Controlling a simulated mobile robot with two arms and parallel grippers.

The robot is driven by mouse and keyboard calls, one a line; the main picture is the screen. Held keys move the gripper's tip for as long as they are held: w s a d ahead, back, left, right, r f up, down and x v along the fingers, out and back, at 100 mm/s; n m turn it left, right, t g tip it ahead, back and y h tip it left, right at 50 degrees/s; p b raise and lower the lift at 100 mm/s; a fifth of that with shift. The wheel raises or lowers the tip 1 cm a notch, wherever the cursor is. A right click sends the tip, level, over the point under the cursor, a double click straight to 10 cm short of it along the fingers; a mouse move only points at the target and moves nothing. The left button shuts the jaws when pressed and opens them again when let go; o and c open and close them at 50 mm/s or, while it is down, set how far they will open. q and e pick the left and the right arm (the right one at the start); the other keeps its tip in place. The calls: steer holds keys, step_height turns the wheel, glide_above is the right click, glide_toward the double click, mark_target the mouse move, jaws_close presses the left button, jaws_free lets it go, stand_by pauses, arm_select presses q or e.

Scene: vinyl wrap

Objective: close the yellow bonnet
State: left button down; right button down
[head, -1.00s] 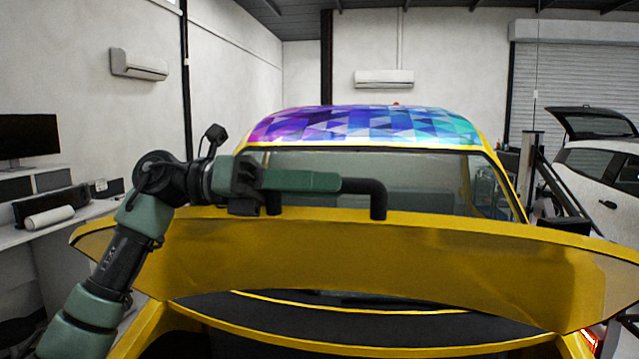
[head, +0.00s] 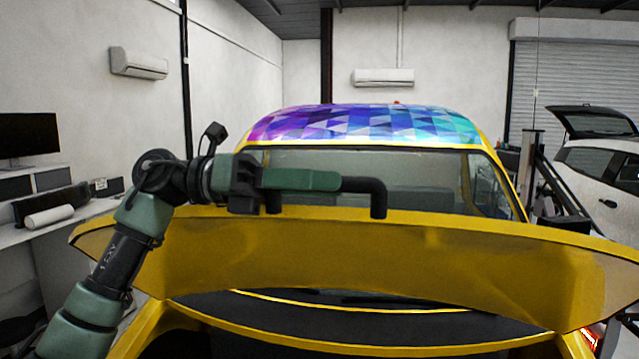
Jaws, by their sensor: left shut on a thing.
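The yellow bonnet (head: 400,260) stands raised at the front of the yellow car, with its wide edge across the middle of the head view. Below it the open dark bay shows. My left gripper (head: 325,197) comes in from the left and lies along the bonnet's top edge. My right gripper is not in view.
The car's roof (head: 365,124) has a purple and blue geometric wrap. A desk with a monitor (head: 28,135) and a white roll (head: 49,217) stands at the left. A white car (head: 600,172) with a raised tailgate stands at the right.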

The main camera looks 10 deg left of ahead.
arm_select(q)
steer(key=shift+r, duration=0.1)
stand_by(0.4)
steer(key=s+f+m+b, duration=0.2)
steer(key=s+f+b, duration=0.6)
steer(key=f+b, duration=0.5)
steer(key=s+f+m+b, duration=0.2)
steer(key=s+f+b, duration=0.7)
steer(key=f+b, duration=0.4)
steer(key=b, duration=0.3)
steer(key=shift+s+f, duration=0.25)
steer(key=shift+f, duration=0.1)
steer(key=shift+r, duration=0.25)
